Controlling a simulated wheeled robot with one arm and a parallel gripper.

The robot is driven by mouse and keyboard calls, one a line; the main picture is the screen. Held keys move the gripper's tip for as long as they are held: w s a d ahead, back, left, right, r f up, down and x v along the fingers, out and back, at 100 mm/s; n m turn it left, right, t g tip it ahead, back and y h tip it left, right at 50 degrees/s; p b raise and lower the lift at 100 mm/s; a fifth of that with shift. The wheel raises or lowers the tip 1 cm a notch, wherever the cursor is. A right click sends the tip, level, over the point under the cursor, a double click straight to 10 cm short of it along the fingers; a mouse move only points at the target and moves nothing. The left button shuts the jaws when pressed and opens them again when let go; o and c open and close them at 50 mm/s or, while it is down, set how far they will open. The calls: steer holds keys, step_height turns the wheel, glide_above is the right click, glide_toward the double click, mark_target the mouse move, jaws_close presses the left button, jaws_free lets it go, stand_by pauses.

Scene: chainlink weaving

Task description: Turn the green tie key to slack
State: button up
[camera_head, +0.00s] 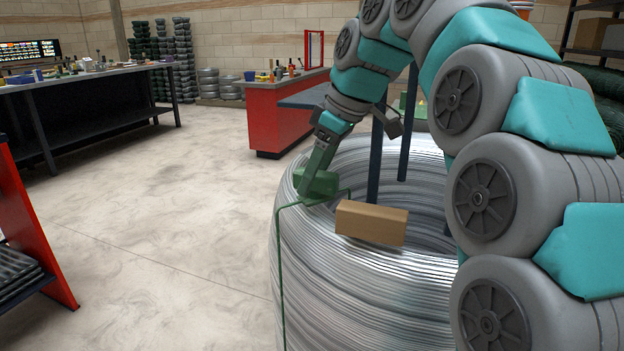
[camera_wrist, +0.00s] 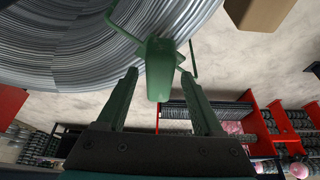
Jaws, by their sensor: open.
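The green tie key (camera_head: 319,183) sits at the near left of the top of a big silver wire coil (camera_head: 325,265). A thin green band (camera_head: 281,260) runs from it down the coil's side. In the wrist view the key's green body (camera_wrist: 160,70) lies between the two fingers, with thin green rods reaching out to both sides. My gripper (camera_wrist: 160,76) is open, one finger on each side of the key, with gaps visible. In the head view my gripper (camera_head: 307,178) comes down onto the key and partly hides it.
A brown block (camera_head: 371,222) lies on the coil's rim right of the key, and also shows in the wrist view (camera_wrist: 262,12). Dark posts (camera_head: 376,155) stand in the coil's middle. A red bench (camera_head: 277,115) stands behind.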

jaws_close()
stand_by(0.5)
